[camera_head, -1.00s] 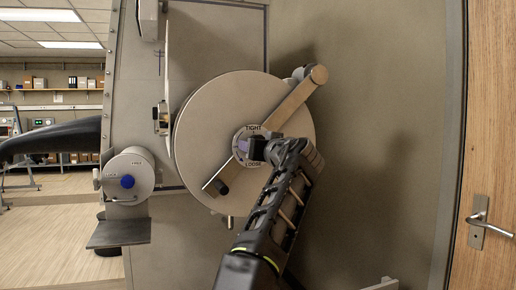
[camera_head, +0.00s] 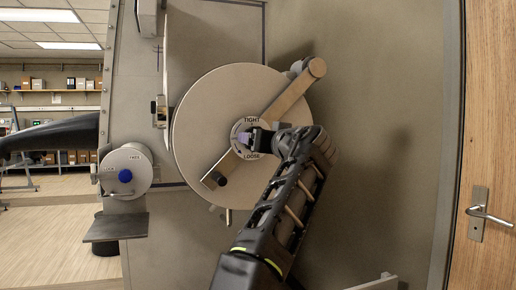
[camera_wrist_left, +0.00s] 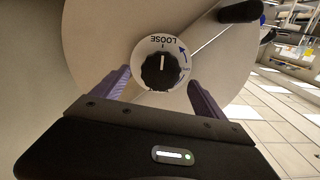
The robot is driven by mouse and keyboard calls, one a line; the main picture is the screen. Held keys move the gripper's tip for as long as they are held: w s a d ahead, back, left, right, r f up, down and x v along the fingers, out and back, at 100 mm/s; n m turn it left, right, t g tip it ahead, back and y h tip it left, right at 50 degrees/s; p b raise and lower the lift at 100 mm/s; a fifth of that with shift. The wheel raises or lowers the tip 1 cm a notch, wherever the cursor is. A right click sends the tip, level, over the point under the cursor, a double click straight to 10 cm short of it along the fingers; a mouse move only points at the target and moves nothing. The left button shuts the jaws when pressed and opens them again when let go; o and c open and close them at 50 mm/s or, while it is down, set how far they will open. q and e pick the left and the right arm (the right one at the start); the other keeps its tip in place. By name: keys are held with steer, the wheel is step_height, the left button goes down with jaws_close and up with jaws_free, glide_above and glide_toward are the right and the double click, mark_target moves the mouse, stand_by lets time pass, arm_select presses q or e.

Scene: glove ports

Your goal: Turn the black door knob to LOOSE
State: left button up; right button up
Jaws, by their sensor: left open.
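The black door knob (camera_wrist_left: 162,72) sits on a white dial plate with LOOSE and a blue arrow. In the left wrist view its white line points toward LOOSE. In the head view the dial (camera_head: 236,147) reads TIGHT above and LOOSE below, and my gripper hides the knob. My left gripper (camera_wrist_left: 159,80) is open, its purple fingers on either side of the knob with gaps visible. I cannot tell whether the fingertips reach past the knob's face. It also shows in the head view (camera_head: 256,139), coming at the dial from the right. My right gripper is not in view.
The dial is on a large round door (camera_head: 200,110) with a diagonal bar (camera_head: 288,94). A smaller port with a blue knob (camera_head: 125,176) and a grey shelf (camera_head: 116,227) are at left. A wooden door with a handle (camera_head: 480,215) is at right.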

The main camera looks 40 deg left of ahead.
arm_select(q)
steer(key=v, duration=0.3)
steer(key=shift+a+b, duration=0.1)
steer(key=shift+b, duration=0.25)
